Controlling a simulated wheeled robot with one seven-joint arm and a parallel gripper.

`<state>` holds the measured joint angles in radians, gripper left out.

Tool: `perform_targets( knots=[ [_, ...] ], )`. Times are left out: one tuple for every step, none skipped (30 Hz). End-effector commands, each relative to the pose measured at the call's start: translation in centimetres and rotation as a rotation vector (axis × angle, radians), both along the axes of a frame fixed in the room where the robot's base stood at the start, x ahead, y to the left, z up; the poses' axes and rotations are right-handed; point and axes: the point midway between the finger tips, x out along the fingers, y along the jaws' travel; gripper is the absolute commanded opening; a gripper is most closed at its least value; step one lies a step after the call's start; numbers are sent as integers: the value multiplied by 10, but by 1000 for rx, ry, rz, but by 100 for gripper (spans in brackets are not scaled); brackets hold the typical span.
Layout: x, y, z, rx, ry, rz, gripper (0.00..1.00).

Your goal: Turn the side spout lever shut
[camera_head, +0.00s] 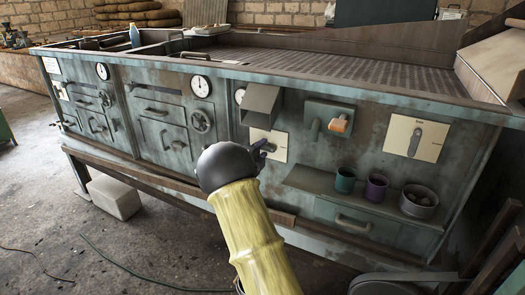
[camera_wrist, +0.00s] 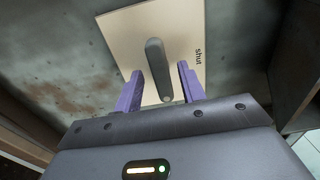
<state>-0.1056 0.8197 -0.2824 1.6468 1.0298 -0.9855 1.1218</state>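A pale square plate (camera_wrist: 118,28) with a grey lever (camera_wrist: 157,68) is on the machine front. The word "shut" is printed by the plate's right edge in the wrist view. The lever's rounded free end points down the picture, toward my gripper. My gripper (camera_wrist: 158,84) is open, its two purple fingers on either side of the lever's end with gaps showing; I see no contact. In the head view my gripper (camera_head: 262,147) is at this plate (camera_head: 277,152), below a grey box-shaped spout (camera_head: 261,104), and mostly hides the lever.
Another plate with a lever (camera_head: 416,137) is farther right. Between them is a spout with an orange part (camera_head: 338,125). A shelf (camera_head: 310,180) below holds a teal cup (camera_head: 345,181), a purple cup (camera_head: 376,188) and a grey pot (camera_head: 419,201). Open floor lies in front.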

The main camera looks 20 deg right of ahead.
Motion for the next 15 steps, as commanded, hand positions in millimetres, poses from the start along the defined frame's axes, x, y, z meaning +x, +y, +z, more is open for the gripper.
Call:
perform_targets(
  knots=[
    [2,-3,0,0,-1,0,40],
    [3,-4,0,0,-1,0,40],
    [4,-5,0,0,-1,0,40],
    [4,-5,0,0,-1,0,40],
    [4,-6,0,0,0,0,40],
    [4,-7,0,0,0,-1,40],
    [4,-7,0,0,0,-2,40],
    [4,-7,0,0,0,-2,40],
    [4,-7,0,0,0,-2,40],
    [4,-7,0,0,0,-2,40],
    [4,-7,0,0,0,-2,38],
    [4,-7,0,0,0,-2,30],
    [4,-7,0,0,0,-2,24],
    [4,-7,0,1,-1,-2,18],
    [4,-7,0,1,-1,-2,11]
  ],
)
